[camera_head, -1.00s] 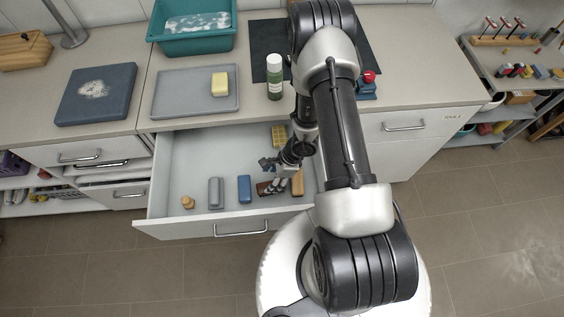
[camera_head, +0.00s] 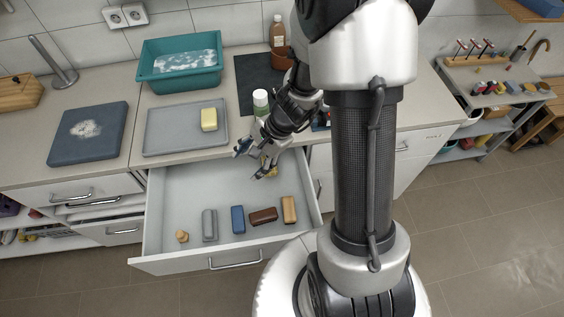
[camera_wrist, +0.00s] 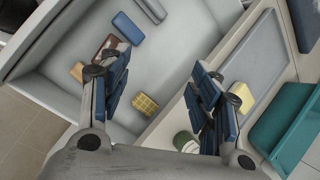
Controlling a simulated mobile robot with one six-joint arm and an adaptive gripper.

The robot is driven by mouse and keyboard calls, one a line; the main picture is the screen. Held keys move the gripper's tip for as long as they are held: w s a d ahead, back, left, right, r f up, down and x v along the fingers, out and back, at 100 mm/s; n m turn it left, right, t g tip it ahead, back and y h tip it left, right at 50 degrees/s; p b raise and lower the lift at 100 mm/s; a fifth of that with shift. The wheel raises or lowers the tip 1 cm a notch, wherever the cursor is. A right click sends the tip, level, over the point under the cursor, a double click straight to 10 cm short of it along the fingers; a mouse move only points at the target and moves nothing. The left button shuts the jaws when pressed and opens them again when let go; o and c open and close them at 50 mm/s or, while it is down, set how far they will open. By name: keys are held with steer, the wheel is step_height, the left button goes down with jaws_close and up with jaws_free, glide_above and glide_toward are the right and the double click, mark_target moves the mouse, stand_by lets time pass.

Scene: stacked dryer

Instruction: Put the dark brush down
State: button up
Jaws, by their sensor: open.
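The dark brown brush (camera_head: 263,216) lies in the open drawer (camera_head: 165,205), between a blue block (camera_head: 238,219) and a tan block (camera_head: 289,210). In the wrist view the dark brush (camera_wrist: 104,48) shows at upper left, partly hidden behind a finger. My gripper (camera_head: 252,160) is open and empty, above the back part of the drawer and apart from the brush.
A grey block (camera_head: 209,225) and a small wooden piece (camera_head: 182,236) also lie in the drawer. A yellow gridded block (camera_wrist: 147,103) lies near its back. On the counter stand a grey tray (camera_head: 160,143) with a yellow sponge (camera_head: 209,119), a teal basin (camera_head: 150,75) and a green bottle (camera_head: 261,101).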

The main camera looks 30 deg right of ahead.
steer(key=s+a+r+n, duration=0.2)
steer(key=a+r+n, duration=0.15)
steer(key=r, duration=0.55)
steer(key=s+d+r+n+t+h, duration=0.1)
steer(key=s+r+n+h, duration=0.1)
steer(key=s+r+n, duration=0.3)
steer(key=s+d+r+n+t+h, duration=0.1)
steer(key=s+d+r+n+h, duration=0.1)
steer(key=s+r+n, duration=0.4)
steer(key=s+r+h, duration=0.1)
steer(key=s+r, duration=0.2)
steer(key=s, duration=0.1)
steer(key=shift+s+d+r, duration=0.25)
steer(key=shift+s+r, duration=0.1)
